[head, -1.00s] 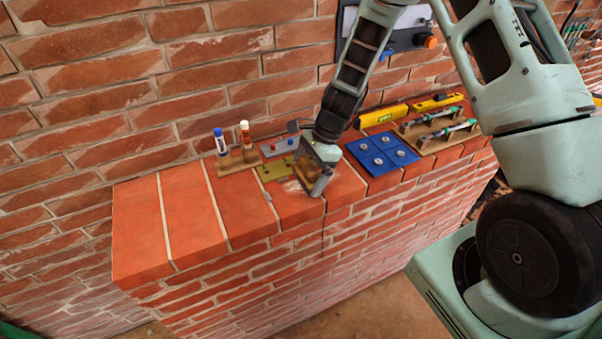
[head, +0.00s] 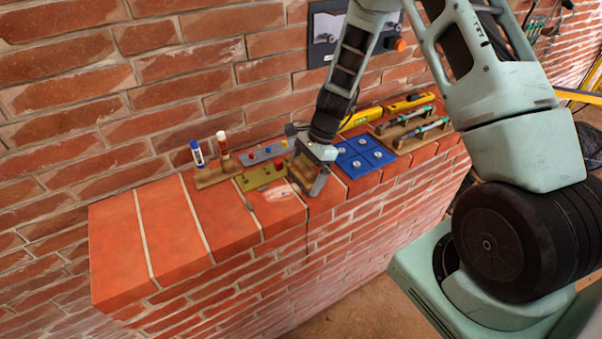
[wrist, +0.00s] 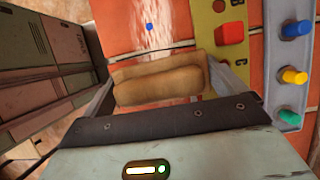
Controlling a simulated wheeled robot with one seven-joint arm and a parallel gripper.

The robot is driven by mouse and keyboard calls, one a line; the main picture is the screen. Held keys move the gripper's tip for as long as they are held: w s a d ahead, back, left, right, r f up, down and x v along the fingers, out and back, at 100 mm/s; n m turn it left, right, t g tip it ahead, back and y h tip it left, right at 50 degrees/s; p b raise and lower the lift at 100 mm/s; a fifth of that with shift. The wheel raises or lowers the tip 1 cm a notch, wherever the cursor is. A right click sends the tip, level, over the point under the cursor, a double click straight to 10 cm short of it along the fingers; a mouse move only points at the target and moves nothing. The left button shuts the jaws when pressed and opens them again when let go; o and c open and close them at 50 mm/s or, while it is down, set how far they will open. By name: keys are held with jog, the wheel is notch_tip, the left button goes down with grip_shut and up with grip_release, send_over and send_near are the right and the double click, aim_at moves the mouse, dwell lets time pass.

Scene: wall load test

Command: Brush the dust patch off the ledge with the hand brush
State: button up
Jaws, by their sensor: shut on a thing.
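My gripper (head: 311,182) is shut on the hand brush, low over the brick ledge (head: 225,222). In the wrist view the brush's tan wooden body (wrist: 160,84) spans the space between the fingers; its bristles are hidden. The pale dust patch (head: 274,190) lies on the ledge just left of my gripper in the head view. Pale streaks of it show beyond the brush in the wrist view (wrist: 172,38). I cannot tell whether the brush touches the ledge.
Behind the patch are an olive plate with a red button (head: 260,177) and a grey box with coloured knobs (head: 262,153). A wooden holder (head: 216,173) with two tubes stands left. A blue tile panel (head: 363,157) lies right. The ledge's left end is bare.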

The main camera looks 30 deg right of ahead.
jog(key=shift+d, duration=1.05)
jog(key=shift+c, duration=1.2)
jog(key=shift+d, duration=1)
jog(key=shift+d+r+p, duration=0.1)
jog(key=shift+r+p, duration=0.1)
jog(key=shift+p, duration=0.2)
jog(key=shift+a+r, duration=0.1)
jog(key=shift+a, duration=2)
jog(key=shift+a+f, duration=0.15)
jog(key=shift+a, duration=1.75)
jog(key=shift+a+f, duration=0.15)
jog(key=shift+a, duration=1.75)
jog(key=shift+a+p, duration=0.5)
jog(key=shift+a, duration=1.45)
jog(key=shift+r, duration=0.15)
notch_tip(320, 180, up, 6)
jog(key=p, duration=0.5)
